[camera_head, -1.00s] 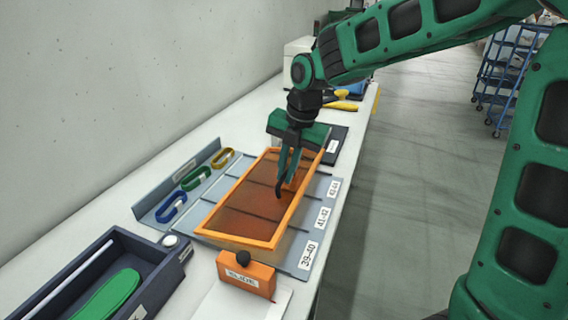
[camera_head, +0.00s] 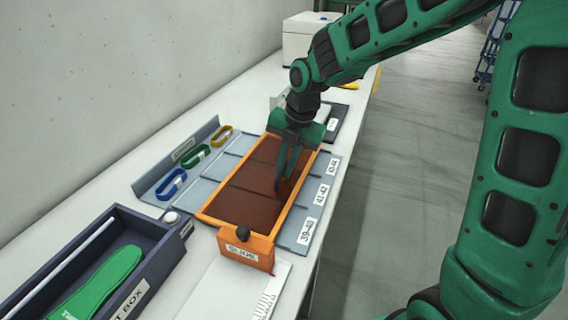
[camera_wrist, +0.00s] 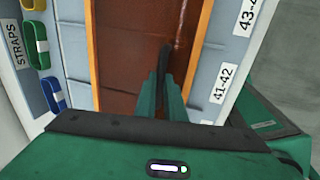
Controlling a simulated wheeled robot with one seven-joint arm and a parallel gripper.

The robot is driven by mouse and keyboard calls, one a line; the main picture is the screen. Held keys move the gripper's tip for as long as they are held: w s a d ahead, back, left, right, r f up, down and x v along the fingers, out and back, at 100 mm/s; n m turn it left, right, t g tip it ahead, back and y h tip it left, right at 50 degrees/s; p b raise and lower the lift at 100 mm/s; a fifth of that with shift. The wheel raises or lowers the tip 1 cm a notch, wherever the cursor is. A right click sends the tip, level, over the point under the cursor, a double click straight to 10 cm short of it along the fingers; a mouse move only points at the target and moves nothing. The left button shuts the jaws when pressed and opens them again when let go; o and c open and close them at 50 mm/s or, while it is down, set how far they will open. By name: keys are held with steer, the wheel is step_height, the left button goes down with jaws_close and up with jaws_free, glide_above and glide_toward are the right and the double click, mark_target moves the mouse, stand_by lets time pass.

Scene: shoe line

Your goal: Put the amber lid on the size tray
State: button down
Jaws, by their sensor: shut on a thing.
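The amber lid (camera_head: 245,195), a see-through brown panel in an orange frame, lies flat over the grey-blue size tray (camera_head: 312,212). In the wrist view the lid (camera_wrist: 120,50) shows beneath my fingers (camera_wrist: 163,85). Tray parts with size labels show along the lid's right side, and bare tray shows on its left. The lid looks at or just above the tray surface; I cannot tell whether it touches.
An orange block with a black knob (camera_head: 243,234) stands at the lid's near end. A strap rack (camera_head: 150,190) with blue, green and yellow straps is on the left. A dark box (camera_head: 160,245) holds a green insole (camera_head: 105,282). A wall bounds the left; the right is open floor.

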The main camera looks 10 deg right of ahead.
steer(key=c, duration=1.8)
jaws_free()
steer(key=shift+o, duration=0.2)
steer(key=v, duration=1)
steer(key=shift+r, duration=0.4)
steer(key=shift+d, duration=0.1)
